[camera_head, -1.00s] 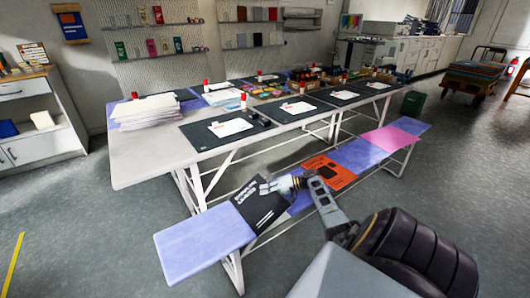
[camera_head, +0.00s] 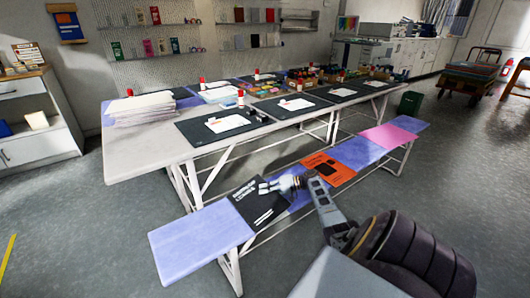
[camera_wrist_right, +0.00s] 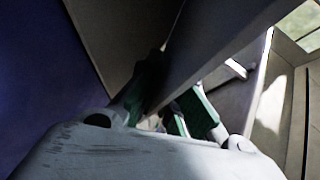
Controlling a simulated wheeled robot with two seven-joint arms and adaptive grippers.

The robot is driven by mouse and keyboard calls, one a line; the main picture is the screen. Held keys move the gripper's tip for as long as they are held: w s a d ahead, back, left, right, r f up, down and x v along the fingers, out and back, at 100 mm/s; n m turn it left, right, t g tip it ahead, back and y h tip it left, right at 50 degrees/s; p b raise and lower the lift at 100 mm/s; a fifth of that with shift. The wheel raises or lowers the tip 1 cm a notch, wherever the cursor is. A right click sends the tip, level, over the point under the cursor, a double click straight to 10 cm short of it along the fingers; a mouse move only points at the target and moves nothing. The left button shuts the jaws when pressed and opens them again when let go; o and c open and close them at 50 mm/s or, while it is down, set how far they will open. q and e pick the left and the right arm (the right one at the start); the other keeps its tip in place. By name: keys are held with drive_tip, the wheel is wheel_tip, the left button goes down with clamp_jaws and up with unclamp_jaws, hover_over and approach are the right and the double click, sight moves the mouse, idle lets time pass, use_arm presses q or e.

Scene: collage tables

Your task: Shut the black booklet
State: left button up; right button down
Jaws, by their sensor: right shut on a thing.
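The black booklet (camera_head: 256,206), with white print on it, lies on the blue-padded bench, left of an orange booklet. My right gripper (camera_head: 268,186) is at its upper right part, shut on it. In the right wrist view, the fingers (camera_wrist_right: 158,118) close around the edge of a flat dark panel (camera_wrist_right: 205,50), which looks like the booklet's cover. How far the cover stands from the rest cannot be told from the head view. The gripper hides part of the booklet. My left gripper is not in view.
The orange booklet (camera_head: 328,168) lies on the bench (camera_head: 195,243), right of my gripper. Behind stands a long table (camera_head: 140,165) with dark mats, paper stacks and supplies. A pink pad (camera_head: 388,136) is at the bench's far end. The floor in front is clear.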

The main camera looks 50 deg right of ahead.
drive_tip(key=shift+s+f, duration=0.1)
drive_tip(key=shift+f, duration=0.25)
drive_tip(key=c, duration=1.7)
unclamp_jaws()
drive_tip(key=shift+r, duration=0.1)
drive_tip(key=shift+v, duration=5.95)
drive_tip(key=shift+d, duration=0.15)
